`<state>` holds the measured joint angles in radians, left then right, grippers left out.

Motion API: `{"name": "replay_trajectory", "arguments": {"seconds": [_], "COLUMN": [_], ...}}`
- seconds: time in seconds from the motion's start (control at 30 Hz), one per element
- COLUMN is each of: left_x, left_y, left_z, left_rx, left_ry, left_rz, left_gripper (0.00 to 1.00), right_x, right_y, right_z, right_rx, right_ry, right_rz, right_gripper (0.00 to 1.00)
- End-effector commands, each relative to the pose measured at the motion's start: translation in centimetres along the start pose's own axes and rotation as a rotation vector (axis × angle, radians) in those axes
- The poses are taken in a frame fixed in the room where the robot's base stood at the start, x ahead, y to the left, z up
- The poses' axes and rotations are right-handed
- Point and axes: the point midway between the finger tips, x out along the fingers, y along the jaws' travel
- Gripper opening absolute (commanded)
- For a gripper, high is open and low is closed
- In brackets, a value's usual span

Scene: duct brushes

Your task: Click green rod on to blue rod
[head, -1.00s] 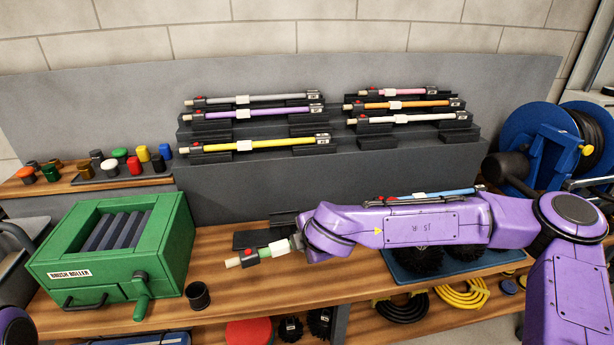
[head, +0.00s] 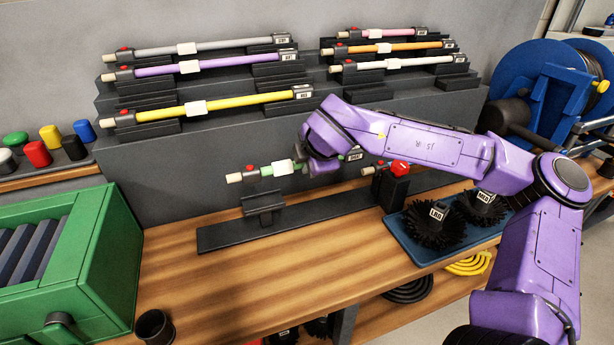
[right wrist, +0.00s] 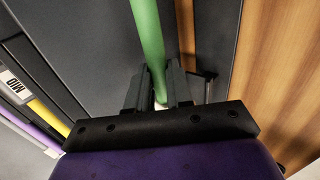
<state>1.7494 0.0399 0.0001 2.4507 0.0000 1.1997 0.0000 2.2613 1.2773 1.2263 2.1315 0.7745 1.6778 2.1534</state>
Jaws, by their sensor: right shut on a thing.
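The green rod (head: 265,171) is in my right gripper (head: 322,165). It lies roughly level above a black cradle (head: 263,204), its pale tip, red button and white collar to the left of the gripper. My arm hides its middle; a labelled end shows just right of the gripper. In the right wrist view the fingers (right wrist: 160,95) are shut around the green rod (right wrist: 148,35). A pale tip with a dark, red-buttoned fitting (head: 378,168) shows to the right, perhaps the blue rod's end; its blue shaft is hidden. My left gripper is out of view.
A blue tray (head: 420,252) holds black brushes. Racked rods stand behind. A green brush roller box (head: 100,250) and black cup (head: 155,327) are at left. The bench front is clear.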

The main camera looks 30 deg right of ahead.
Motion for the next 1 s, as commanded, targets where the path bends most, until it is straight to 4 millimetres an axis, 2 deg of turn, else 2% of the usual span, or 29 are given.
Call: {"name": "replay_trajectory", "arguments": {"seconds": [0.17, 0.6, 1.0], "left_x": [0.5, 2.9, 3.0], "left_y": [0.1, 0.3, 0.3], "left_z": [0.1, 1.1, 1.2], "left_rx": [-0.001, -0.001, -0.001], "left_ry": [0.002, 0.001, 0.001], "left_rz": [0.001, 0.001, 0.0], "left_gripper": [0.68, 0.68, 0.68], "right_x": [1.0, 4.7, 5.0], "right_y": [-0.6, -3.7, -4.0], "right_z": [-0.1, 0.1, 0.2], "right_rx": [-0.004, -0.006, -0.005], "right_ry": [0.001, 0.002, 0.002], "right_rz": [-0.003, -0.002, -0.001], "right_gripper": [0.0, 0.0, 0.0]}}
